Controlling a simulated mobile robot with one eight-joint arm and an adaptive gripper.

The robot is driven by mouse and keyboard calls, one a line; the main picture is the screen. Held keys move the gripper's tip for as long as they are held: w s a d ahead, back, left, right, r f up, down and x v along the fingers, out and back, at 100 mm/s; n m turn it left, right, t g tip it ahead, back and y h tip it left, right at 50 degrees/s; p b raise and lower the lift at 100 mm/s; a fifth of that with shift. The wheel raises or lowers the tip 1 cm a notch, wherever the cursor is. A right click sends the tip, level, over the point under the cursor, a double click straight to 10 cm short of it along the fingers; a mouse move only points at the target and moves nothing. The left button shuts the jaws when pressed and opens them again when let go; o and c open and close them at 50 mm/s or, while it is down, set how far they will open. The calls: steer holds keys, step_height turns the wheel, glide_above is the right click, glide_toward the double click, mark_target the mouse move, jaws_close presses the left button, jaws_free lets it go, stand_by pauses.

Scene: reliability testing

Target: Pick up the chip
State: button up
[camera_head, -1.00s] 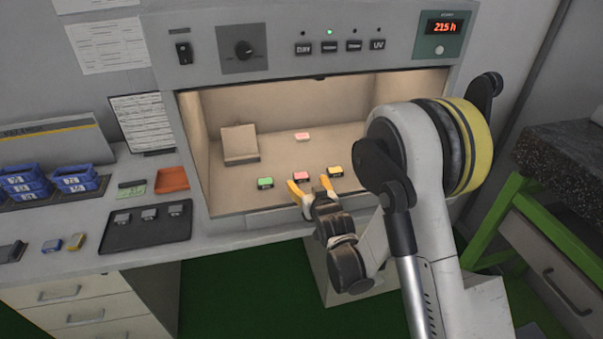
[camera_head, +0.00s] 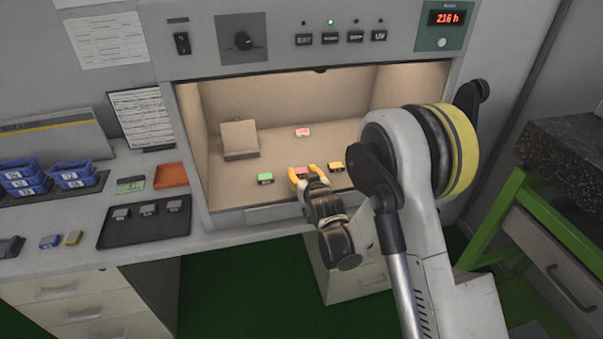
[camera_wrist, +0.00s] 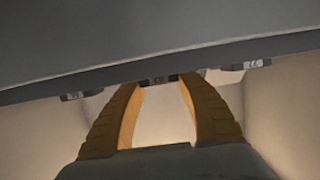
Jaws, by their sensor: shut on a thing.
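Several small chips lie on the floor of the lit cabinet. A red chip (camera_head: 302,170) is between the yellow fingers of my gripper (camera_head: 304,173), which is shut on it; it seems to be at floor level. In the wrist view, the same chip (camera_wrist: 158,80) shows at the tips of the two fingers (camera_wrist: 160,88). A green chip (camera_head: 265,178) lies to the left, a yellow chip (camera_head: 336,166) to the right, and a pinkish chip (camera_head: 303,132) farther back.
A beige block (camera_head: 239,140) stands at the cabinet's back left. The cabinet's front edge and side walls bound the space. Outside, left, are a dark tray (camera_head: 120,236) with grey pieces, an orange tray (camera_head: 170,176) and blue bins (camera_head: 75,177).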

steer(key=shift+r+p, duration=0.4)
steer(key=shift+r, duration=0.15)
steer(key=r, duration=0.1)
steer(key=r+p, duration=0.1)
steer(key=d+r+p, duration=0.1)
steer(key=r, duration=0.1)
steer(key=shift+s, duration=0.25)
steer(key=s+d+r+p, duration=0.1)
steer(key=s+d+r, duration=0.6)
steer(key=s+d, duration=0.2)
steer(key=s+d+r+p, duration=0.2)
steer(key=s+d+r, duration=0.6)
steer(key=d, duration=0.3)
steer(key=shift+s+d+p, duration=0.3)
steer(key=shift+s, duration=0.15)
